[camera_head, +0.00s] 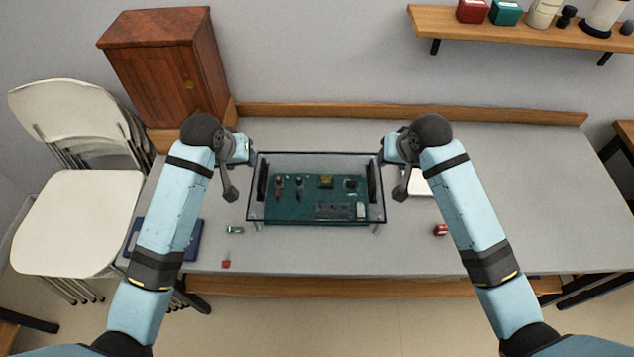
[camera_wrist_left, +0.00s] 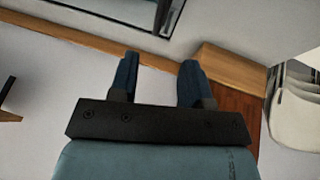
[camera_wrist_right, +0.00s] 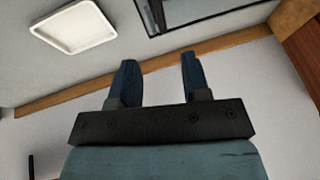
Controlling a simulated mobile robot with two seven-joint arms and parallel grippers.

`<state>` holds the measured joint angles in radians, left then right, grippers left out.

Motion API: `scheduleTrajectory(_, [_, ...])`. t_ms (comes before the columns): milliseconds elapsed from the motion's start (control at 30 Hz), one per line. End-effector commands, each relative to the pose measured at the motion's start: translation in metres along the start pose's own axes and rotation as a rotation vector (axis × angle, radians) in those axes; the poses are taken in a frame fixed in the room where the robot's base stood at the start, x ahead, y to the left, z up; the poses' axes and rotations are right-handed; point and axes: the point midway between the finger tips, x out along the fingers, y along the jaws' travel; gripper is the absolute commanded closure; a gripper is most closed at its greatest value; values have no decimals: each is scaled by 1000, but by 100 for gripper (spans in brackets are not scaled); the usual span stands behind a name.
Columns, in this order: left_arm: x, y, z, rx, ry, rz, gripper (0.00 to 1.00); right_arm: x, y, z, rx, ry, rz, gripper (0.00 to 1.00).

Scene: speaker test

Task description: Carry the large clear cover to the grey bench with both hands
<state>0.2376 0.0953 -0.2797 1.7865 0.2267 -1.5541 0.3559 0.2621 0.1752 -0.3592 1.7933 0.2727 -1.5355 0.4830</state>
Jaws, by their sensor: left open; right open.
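The large clear cover (camera_head: 318,160) is a see-through box with dark edges, at the middle of the grey bench (camera_head: 500,190). A green circuit board (camera_head: 290,212) with small parts shows through it. Dark upright pieces show at its left and right sides. My left gripper (camera_head: 243,150) is open beside the cover's back left corner, and my right gripper (camera_head: 389,150) is open beside its back right corner. Both wrist views show empty space between the fingers, left (camera_wrist_left: 157,64) and right (camera_wrist_right: 159,64). The cover's dark edge shows at the top of each. Whether either gripper touches it I cannot tell.
A white tray (camera_wrist_right: 75,27) lies right of the cover, partly behind my right arm. A blue flat item (camera_head: 192,240), a green piece (camera_head: 235,230) and red pieces (camera_head: 440,230) lie near the front. A wooden cabinet (camera_head: 165,70) stands back left. The bench's right side is clear.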

Motion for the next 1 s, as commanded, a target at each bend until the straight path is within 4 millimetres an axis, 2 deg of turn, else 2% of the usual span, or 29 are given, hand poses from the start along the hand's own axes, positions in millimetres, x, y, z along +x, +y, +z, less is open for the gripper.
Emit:
scheduleTrajectory(200, [3, 0, 0, 1, 0, 0, 56, 3, 0, 0, 0, 1, 0, 57])
scheduleTrajectory(367, [19, 0, 1, 0, -2, 0, 56, 19, 0, 0, 0, 0, 0, 57])
scheduleTrajectory(800, [103, 0, 1, 0, -2, 0, 56, 103, 0, 0, -1, -1, 1, 57])
scheduleTrajectory(1000, [129, 0, 0, 1, 1, 0, 56, 128, 0, 0, 0, 0, 0, 57])
